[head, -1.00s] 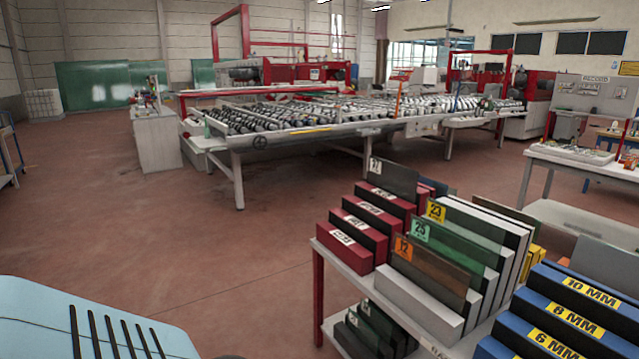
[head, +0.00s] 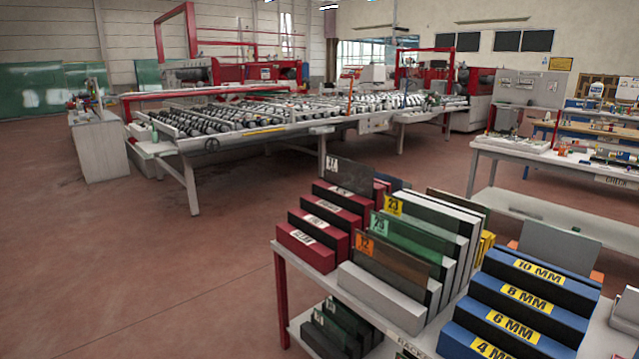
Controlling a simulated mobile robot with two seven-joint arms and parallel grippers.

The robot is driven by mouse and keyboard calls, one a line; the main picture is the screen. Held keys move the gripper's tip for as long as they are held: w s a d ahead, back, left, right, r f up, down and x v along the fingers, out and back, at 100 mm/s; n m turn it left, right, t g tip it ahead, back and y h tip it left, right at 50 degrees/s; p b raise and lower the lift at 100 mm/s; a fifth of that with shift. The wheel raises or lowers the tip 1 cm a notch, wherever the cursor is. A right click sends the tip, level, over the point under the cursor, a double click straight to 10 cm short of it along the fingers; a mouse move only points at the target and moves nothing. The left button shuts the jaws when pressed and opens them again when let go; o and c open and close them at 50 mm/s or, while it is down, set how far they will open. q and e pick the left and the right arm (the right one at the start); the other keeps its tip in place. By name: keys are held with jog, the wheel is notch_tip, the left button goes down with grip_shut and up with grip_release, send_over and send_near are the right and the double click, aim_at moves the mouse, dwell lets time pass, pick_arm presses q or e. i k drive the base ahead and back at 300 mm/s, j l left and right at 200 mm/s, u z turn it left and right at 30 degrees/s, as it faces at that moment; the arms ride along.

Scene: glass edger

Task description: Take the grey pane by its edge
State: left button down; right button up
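A dark grey see-through pane (head: 350,176) with a white number label stands upright in the red slotted rack (head: 306,248). Its top edge and upper part stick up above the blocks; its lower part is hidden. A second, plain grey pane (head: 558,247) stands behind the blue rack (head: 520,318), its lower part hidden by the blue blocks. Neither of my grippers is in view.
A rack table (head: 290,302) with red legs carries the racks. Between them are white blocks (head: 385,296) with orange-, green- and yellow-labelled panes. A lower shelf holds dark panes. A roller machine (head: 270,120) stands behind; the floor at left is clear.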

aim_at(355, 178)
jog(key=u, duration=1)
jog(key=i, duration=4.25)
jog(key=j+z, duration=0.1)
jog(key=z, duration=2.55)
